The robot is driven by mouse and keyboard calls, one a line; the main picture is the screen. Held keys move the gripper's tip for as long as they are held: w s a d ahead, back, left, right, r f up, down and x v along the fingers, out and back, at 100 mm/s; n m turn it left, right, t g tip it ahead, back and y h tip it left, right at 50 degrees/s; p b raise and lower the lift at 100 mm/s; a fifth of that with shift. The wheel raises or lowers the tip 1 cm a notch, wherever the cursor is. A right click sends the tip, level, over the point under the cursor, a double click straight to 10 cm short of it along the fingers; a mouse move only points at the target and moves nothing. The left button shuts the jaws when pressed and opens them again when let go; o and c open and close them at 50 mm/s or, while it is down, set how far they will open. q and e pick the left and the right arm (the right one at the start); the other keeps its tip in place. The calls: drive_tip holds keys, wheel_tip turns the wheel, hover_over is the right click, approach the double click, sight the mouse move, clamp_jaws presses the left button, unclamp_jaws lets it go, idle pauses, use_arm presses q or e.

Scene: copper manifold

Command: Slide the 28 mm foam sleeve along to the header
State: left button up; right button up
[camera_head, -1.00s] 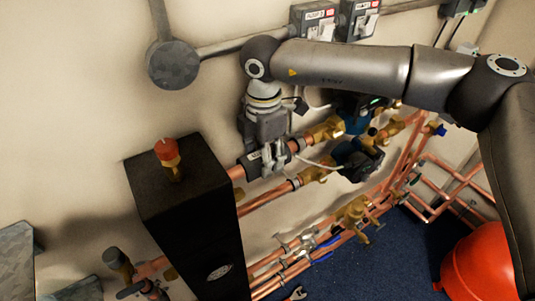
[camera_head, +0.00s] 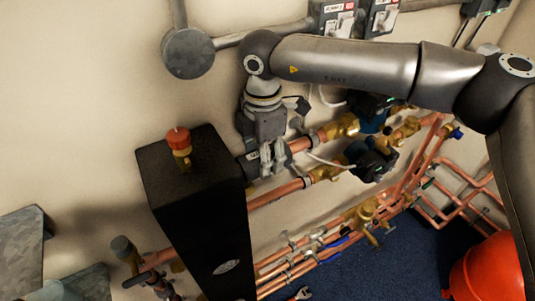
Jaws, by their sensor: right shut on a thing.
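The dark foam sleeve (camera_head: 250,165) sits around the upper copper pipe (camera_head: 300,145), beside the tall black header (camera_head: 200,205). Its left end is at the header's right side; I cannot tell whether they touch, and no bare copper shows between them. My right gripper (camera_head: 273,168) reaches down from above and is shut on the sleeve, its fingers covering the right part. Bare copper shows to the right of the fingers. My left gripper is out of view.
A second copper pipe (camera_head: 275,195) runs just below. Brass valves (camera_head: 340,127) and a pump (camera_head: 370,160) stand to the right. A red-capped brass fitting (camera_head: 180,145) rises from the header top. A red vessel (camera_head: 488,270) is at lower right.

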drive_tip(key=shift+s+a, duration=0.1)
drive_tip(key=o, duration=1.1)
